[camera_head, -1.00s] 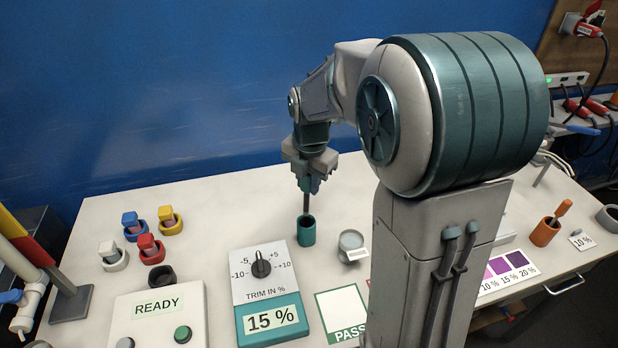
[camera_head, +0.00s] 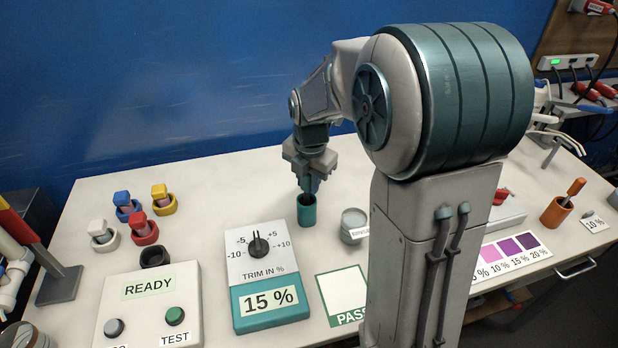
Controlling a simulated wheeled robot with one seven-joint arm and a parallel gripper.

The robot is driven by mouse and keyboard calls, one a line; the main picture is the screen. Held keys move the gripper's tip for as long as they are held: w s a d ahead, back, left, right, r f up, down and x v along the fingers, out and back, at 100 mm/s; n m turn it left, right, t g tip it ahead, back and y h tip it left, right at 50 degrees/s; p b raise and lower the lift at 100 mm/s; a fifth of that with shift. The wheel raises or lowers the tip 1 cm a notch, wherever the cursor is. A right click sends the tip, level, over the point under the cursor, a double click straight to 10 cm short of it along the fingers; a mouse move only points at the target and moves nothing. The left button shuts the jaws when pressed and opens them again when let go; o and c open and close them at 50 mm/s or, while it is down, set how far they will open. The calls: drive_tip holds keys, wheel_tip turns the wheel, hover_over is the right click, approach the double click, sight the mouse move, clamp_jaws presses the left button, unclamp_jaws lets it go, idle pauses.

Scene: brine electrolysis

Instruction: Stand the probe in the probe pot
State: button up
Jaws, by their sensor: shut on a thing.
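The probe pot (camera_head: 307,214) is a small teal cylinder standing upright on the bench, behind the trim meter. My gripper (camera_head: 310,184) is right above its mouth, pointing down and shut on the probe. Only a little of the probe shows between the fingertips and the pot; its lower end is hidden, apparently inside the pot. I cannot tell whether it touches the bottom.
The trim meter (camera_head: 265,298) reads 15 %. A grey jar (camera_head: 354,227) stands just right of the pot. Coloured cups with blocks (camera_head: 145,230) are at the left, beside a READY panel (camera_head: 150,310). An orange pot (camera_head: 556,213) is far right.

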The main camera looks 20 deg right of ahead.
drive_tip(key=shift+f, duration=0.4)
drive_tip(key=o, duration=1.1)
drive_tip(key=shift+c, duration=0.2)
drive_tip(key=r, duration=0.4)
drive_tip(key=s+r, duration=0.1)
drive_tip(key=r, duration=0.8)
drive_tip(key=shift+s, duration=0.25)
drive_tip(key=shift+r, duration=0.4)
drive_tip(key=shift+s, duration=0.15)
